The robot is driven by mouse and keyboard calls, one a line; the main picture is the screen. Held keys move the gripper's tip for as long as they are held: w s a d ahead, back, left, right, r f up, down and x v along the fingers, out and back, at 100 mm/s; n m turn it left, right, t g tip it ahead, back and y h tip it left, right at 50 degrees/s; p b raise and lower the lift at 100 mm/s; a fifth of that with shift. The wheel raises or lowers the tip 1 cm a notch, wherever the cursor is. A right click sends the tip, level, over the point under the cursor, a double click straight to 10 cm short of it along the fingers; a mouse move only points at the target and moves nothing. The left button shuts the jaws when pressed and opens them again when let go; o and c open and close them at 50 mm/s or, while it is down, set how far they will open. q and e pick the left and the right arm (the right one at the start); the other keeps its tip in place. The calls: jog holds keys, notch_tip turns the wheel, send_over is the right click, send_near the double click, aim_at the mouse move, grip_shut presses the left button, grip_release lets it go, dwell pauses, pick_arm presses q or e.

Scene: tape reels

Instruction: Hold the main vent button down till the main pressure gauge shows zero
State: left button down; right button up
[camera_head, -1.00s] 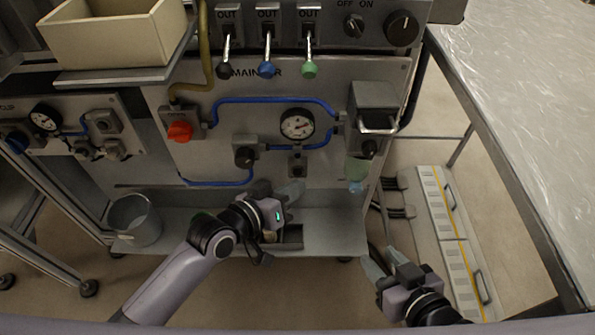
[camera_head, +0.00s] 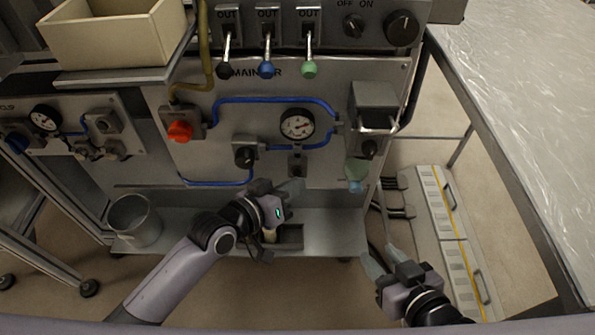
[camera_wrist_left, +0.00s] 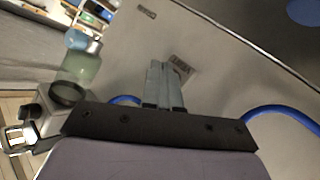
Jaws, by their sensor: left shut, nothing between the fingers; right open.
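The main pressure gauge (camera_head: 297,124) is a round white dial in a dark rim on the grey MAIN AIR panel (camera_head: 215,165). Its needle is too small to read surely. Below it sits a small grey block with a dark front (camera_head: 297,165), seemingly the vent button. My left gripper (camera_head: 293,186) is shut and empty, its fingertips just below that block; contact cannot be told. In the left wrist view the shut fingers (camera_wrist_left: 164,85) point at the panel beside a small label (camera_wrist_left: 181,68), and no button shows clearly. My right gripper (camera_head: 378,258) is open and empty, low at the right.
An orange-red knob (camera_head: 180,131), a dark knob (camera_head: 245,156) and blue tubing surround the gauge. A clear filter bowl (camera_head: 356,173) hangs to the right. A metal cup (camera_head: 134,220) stands on the lower shelf. A second, smaller gauge (camera_head: 43,120) is at the left.

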pick_arm(q)
jog(key=shift+w, duration=0.5)
dwell(0.6)
dwell(0.9)
dwell(1.0)
dwell(1.2)
